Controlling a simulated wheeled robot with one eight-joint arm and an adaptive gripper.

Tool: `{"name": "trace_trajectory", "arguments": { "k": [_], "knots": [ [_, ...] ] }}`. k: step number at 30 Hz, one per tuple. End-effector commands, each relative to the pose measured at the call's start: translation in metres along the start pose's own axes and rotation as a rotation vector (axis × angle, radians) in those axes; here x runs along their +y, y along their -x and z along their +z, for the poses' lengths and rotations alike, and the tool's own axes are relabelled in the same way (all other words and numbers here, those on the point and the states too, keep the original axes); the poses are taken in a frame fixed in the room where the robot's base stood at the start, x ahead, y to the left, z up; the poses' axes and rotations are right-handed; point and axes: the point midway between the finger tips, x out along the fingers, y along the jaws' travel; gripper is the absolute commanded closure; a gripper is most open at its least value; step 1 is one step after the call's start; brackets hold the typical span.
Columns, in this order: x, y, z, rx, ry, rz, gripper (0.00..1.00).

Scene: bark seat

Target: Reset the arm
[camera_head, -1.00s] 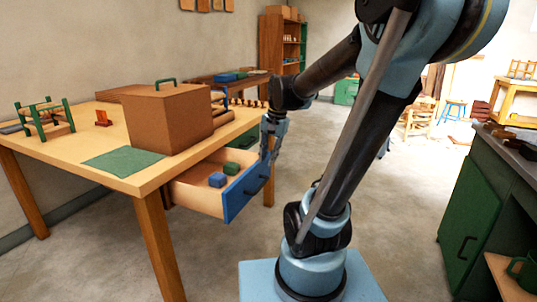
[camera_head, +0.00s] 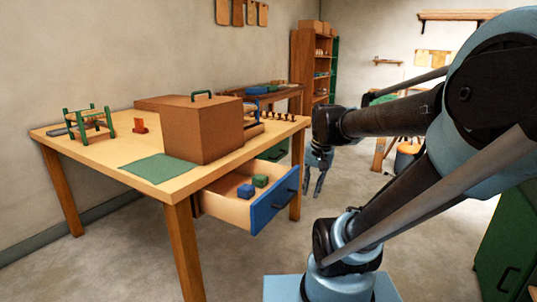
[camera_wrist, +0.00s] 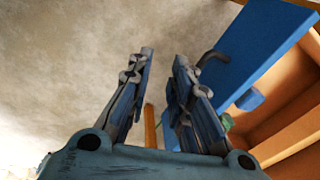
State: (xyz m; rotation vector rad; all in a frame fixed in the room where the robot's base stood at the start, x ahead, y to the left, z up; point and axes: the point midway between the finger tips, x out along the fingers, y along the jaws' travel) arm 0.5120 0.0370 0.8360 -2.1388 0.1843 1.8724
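My gripper (camera_head: 315,184) hangs beside the table, to the right of the open drawer (camera_head: 228,208), pointing down and apart from it. In the wrist view my gripper (camera_wrist: 162,62) has its two fingers spread with nothing between them. The drawer's blue front also shows in the wrist view (camera_wrist: 262,45), to the right of the fingers.
The wooden table (camera_head: 95,158) carries a brown box (camera_head: 203,130) with a green handle, a green mat (camera_head: 160,168) and a small green-legged frame (camera_head: 88,122). A green cabinet (camera_head: 508,245) stands at the right.

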Motion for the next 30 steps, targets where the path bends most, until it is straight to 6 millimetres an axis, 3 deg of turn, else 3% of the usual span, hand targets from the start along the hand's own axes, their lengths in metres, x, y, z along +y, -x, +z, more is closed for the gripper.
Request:
{"name": "trace_trajectory", "arguments": {
  "k": [6, 12, 30],
  "knots": [
    [0.036, -0.026, 0.040, 0.035, 0.161, 0.041, 0.80],
    [0.059, -0.047, 0.064, 0.055, 0.279, 0.074, 0.80],
    [0.068, -0.056, 0.073, 0.061, 0.331, 0.090, 0.80]
  ]
}}
